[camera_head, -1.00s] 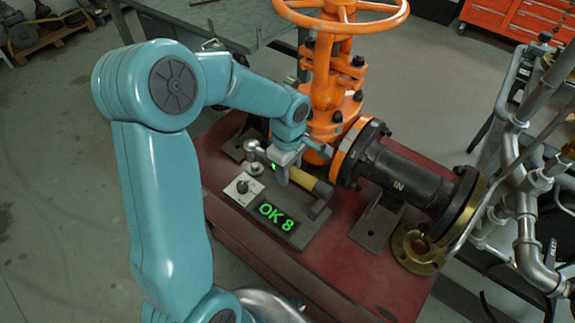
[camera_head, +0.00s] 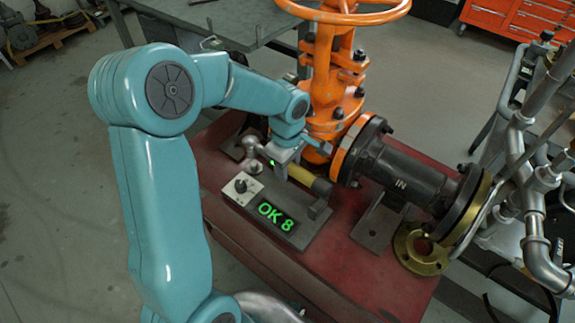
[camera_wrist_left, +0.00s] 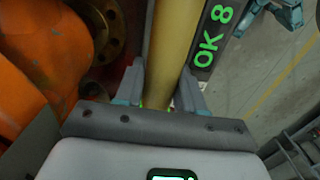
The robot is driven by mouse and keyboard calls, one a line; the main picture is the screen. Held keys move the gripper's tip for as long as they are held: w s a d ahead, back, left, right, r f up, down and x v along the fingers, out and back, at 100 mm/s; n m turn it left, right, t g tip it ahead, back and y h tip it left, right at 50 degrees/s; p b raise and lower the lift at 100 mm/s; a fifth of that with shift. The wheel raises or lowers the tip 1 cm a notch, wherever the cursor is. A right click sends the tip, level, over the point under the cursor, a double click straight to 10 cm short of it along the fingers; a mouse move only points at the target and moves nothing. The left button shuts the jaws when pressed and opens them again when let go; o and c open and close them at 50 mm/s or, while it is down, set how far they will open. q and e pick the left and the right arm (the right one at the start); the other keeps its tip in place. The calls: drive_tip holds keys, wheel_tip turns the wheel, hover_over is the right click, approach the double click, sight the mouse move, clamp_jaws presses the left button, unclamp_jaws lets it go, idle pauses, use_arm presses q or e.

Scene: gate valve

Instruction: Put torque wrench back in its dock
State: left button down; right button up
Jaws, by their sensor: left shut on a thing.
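The torque wrench (camera_head: 300,174) has a yellow handle and a metal head (camera_head: 252,147) at its left end. It lies along the dock (camera_head: 306,228), a grey plate with a knob box and a green "OK 8" display. I cannot tell whether it rests fully in the dock. My left gripper (camera_head: 282,178) is shut around the yellow handle from above. In the left wrist view the yellow handle (camera_wrist_left: 170,50) runs between the two fingers, with the display (camera_wrist_left: 215,35) beside it. My right gripper is not in view.
The orange gate valve (camera_head: 325,85) stands just behind the dock on the red base (camera_head: 345,280). A black flanged pipe (camera_head: 408,178) is to its right. A brass flange (camera_head: 420,250) and silver pipes (camera_head: 525,200) are at the right. A grey table (camera_head: 230,20) stands behind.

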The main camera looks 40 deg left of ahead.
use_arm(q)
drive_tip(key=shift+f+b, duration=2.5)
drive_tip(key=shift+f, duration=0.45)
drive_tip(key=c, duration=0.6)
unclamp_jaws()
wheel_tip(320, 180, up, 16)
drive_tip(key=p, duration=0.3)
drive_tip(key=shift+s+r, duration=0.15)
drive_tip(key=shift+r, duration=0.05)
